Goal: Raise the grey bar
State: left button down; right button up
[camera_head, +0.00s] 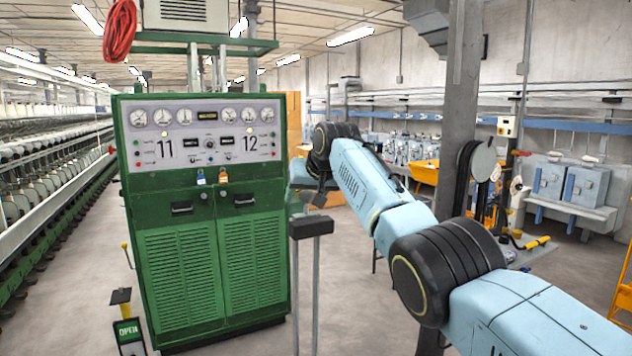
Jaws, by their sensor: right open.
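A dark grey bar (311,227) lies level across the tops of two upright grey rods, in front of the right side of the green cabinet. My right arm reaches in from the right, and its gripper (309,197) hangs pointing down just above the bar. The gripper is open and holds nothing that I can see. Its fingers are small and partly hidden by the wrist, so I cannot tell if they touch the bar. My left gripper is not in view.
The green control cabinet (220,265) with gauges stands close behind the bar. A grey pillar (461,100) rises behind my right arm. Long spinning machines (50,170) line the left. Bare floor lies in front.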

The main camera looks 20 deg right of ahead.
jog(key=b+v, duration=0.2)
jog(key=v, duration=0.1)
jog(key=shift+s+r+b, duration=0.15)
jog(key=shift+s+b, duration=0.2)
jog(key=shift+b, duration=0.05)
jog(key=b+v, duration=0.2)
jog(key=v, duration=0.6)
jog(key=shift+s+r+b, duration=0.2)
jog(key=shift+b, duration=0.1)
